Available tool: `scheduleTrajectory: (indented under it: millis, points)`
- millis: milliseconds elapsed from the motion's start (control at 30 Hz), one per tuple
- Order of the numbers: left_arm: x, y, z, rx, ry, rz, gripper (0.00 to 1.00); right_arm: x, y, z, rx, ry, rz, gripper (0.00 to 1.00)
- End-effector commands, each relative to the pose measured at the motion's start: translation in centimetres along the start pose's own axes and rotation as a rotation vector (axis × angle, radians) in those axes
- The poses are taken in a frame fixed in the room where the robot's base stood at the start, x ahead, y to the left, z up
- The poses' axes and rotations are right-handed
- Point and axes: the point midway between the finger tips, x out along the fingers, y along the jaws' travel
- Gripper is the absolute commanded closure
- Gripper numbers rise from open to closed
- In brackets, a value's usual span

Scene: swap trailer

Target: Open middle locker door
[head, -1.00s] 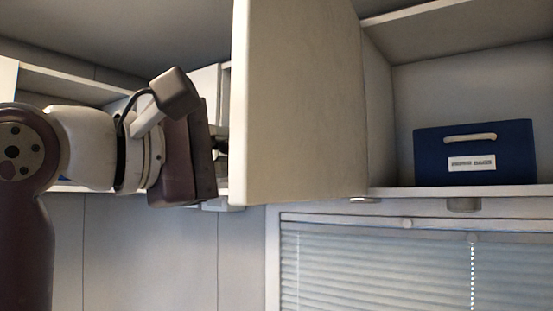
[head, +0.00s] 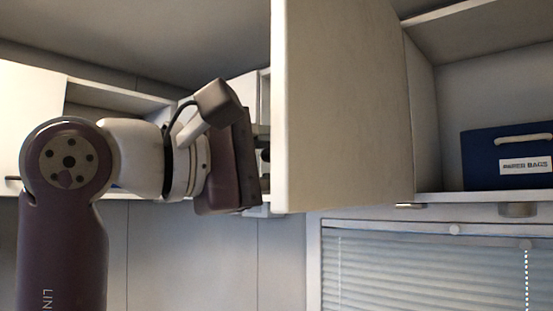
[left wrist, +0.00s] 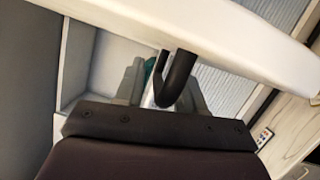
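The middle locker door (head: 345,110) is a pale panel standing swung well open, its broad face filling the middle of the head view. My left gripper (head: 264,155) is at the door's left edge, on its far side, its fingertips partly hidden by the door. In the left wrist view the white door edge (left wrist: 225,45) crosses the top and the black hooked handle (left wrist: 175,80) hangs from it. The grey fingers of my left gripper (left wrist: 163,92) stand apart on either side of the handle, with a gap visible. My right gripper is in neither view.
The right compartment holds a blue box (head: 480,160) with a label and pale handle. A closed pale locker door (head: 35,110) with a dark handle is at the left. A window with blinds (head: 420,270) lies below the lockers.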

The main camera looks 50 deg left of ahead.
Motion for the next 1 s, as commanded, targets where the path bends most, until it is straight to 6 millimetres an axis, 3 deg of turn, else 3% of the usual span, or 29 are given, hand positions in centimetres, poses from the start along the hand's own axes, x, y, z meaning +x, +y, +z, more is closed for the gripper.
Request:
scheduleTrajectory:
  millis: [167, 600, 767, 1000]
  points:
    - [-1.7, 0.0, -0.2, -0.002, 0.009, 0.001, 0.61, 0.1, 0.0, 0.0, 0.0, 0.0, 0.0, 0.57]
    - [-11.1, 0.2, 0.1, -0.002, 0.004, 0.003, 0.61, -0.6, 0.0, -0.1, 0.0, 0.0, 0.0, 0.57]
    - [-12.4, 0.0, 0.1, 0.001, 0.0, 0.0, 0.61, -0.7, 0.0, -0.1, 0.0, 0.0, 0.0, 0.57]
    - [-12.6, 0.0, 0.1, 0.001, -0.001, 0.0, 0.61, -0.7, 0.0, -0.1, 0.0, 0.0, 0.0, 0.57]
